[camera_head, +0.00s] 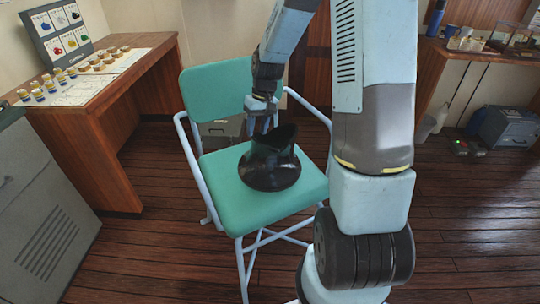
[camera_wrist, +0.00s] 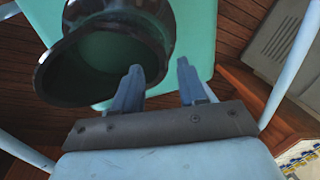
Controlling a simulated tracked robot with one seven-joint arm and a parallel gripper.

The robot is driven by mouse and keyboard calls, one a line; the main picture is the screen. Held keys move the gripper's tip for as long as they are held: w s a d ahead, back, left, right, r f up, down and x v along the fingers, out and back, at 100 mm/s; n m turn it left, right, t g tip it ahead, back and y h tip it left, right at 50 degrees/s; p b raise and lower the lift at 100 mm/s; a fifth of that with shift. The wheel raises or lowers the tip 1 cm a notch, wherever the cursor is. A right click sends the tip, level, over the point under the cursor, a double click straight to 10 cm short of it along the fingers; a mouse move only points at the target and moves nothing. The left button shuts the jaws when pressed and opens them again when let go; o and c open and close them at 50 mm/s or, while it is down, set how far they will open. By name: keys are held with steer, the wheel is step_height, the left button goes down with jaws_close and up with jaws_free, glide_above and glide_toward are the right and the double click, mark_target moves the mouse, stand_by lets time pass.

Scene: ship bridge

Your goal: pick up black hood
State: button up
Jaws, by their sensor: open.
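The black hood (camera_head: 270,165) is a glossy, hollow piece with a wide mouth, sitting on the green seat (camera_head: 232,196) of a chair with pale blue tube legs. In the wrist view the hood (camera_wrist: 108,50) fills the upper left, and the green seat shows through its opening. My gripper (camera_head: 262,126) is right above the back of the hood, pointing down. In the wrist view the two fingers of my gripper (camera_wrist: 160,78) are apart with nothing held between them. The left finger overlaps the hood's rim in the picture; I cannot tell if they touch.
A wooden desk (camera_head: 110,85) with small jars and a sample board (camera_head: 62,32) stands at the left, beside a grey cabinet (camera_head: 40,205). A wooden shelf (camera_head: 450,60) and a grey box (camera_head: 508,127) are at the right. The chair's armrests (camera_head: 190,135) flank the seat.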

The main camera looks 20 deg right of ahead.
mark_target(254, 138)
steer(key=shift+w+a+f, duration=0.1)
steer(key=shift+a+f, duration=0.15)
steer(key=shift+f, duration=0.9)
steer(key=shift+s+a+f, duration=0.1)
steer(key=shift+a+f, duration=0.2)
steer(key=shift+f, duration=0.9)
steer(key=shift+w+a+f, duration=0.1)
steer(key=shift+a+f, duration=0.15)
steer(key=shift+f, duration=0.9)
jaws_close()
steer(key=shift+r, duration=0.1)
